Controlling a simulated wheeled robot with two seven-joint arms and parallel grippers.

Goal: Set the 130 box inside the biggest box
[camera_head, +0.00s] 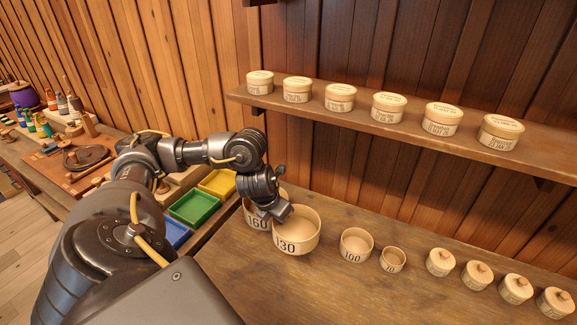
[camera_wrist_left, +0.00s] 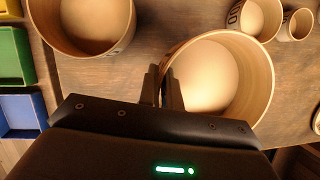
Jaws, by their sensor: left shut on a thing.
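The 130 box (camera_head: 298,236) is a round, pale wooden open box on the table, to the right of the 160 box (camera_head: 254,222). The 160 box is the biggest open box and is partly hidden behind my left gripper and the 130 box. My left gripper (camera_head: 277,212) points down and is shut on the left wall of the 130 box. In the left wrist view my fingers (camera_wrist_left: 165,86) pinch the rim of the 130 box (camera_wrist_left: 262,92). The 160 box (camera_wrist_left: 128,40) lies apart from it at upper left. Both look upright and empty. Whether the 130 box touches the table is unclear.
The 100 box (camera_head: 355,247) and the 70 box (camera_head: 392,260) stand to the right. A wall shelf (camera_head: 370,113) with labelled tubs runs above. Green (camera_head: 194,208) and yellow (camera_head: 218,183) trays lie left.

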